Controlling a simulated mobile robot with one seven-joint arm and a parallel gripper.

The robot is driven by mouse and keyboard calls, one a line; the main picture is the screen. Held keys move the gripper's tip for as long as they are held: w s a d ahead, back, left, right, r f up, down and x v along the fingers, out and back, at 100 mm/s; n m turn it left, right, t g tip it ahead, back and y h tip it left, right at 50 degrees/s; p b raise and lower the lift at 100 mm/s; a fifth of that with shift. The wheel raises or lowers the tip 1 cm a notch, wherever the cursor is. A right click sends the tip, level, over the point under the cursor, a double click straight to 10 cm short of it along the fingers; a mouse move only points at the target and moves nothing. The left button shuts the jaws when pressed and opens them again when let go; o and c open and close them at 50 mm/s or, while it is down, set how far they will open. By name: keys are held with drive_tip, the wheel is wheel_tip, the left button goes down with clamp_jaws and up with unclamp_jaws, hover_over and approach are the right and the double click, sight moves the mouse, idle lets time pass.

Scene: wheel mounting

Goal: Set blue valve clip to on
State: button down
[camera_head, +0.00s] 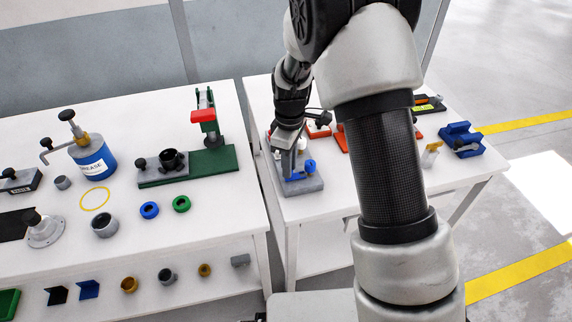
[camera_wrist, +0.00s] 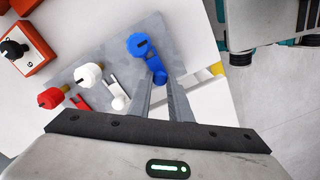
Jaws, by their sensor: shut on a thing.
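The blue valve clip (camera_wrist: 157,70) is a small blue lever piece beside a round blue knob (camera_wrist: 138,46) on a grey valve plate (camera_wrist: 118,52). In the wrist view, my gripper (camera_wrist: 161,80) has its two fingers close together at the clip's near end, shut on it. In the head view, my gripper (camera_head: 287,148) reaches down over the grey plate (camera_head: 303,186), and the blue knob (camera_head: 310,166) shows just right of it. The gripper partly hides the plate there. The clip's exact setting cannot be told.
A red knob (camera_wrist: 50,98) and a white knob (camera_wrist: 88,74), each with a lever beside it, stand left on the plate. A red box with a black dial (camera_wrist: 14,48) lies beyond. A blue block (camera_head: 461,138) stands at the table's right. A green fixture (camera_head: 208,160) stands on the left table.

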sight(297, 175)
drive_tip(key=shift+w+d, duration=0.2)
drive_tip(key=shift+d, duration=0.95)
drive_tip(key=c, duration=1.6)
unclamp_jaws()
drive_tip(key=shift+r, duration=0.15)
drive_tip(key=shift+r, duration=0.35)
wheel_tip(297, 175, up, 16)
drive_tip(key=p, duration=0.2)
drive_tip(key=shift+r+p, duration=0.25)
drive_tip(key=shift+p, duration=0.05)
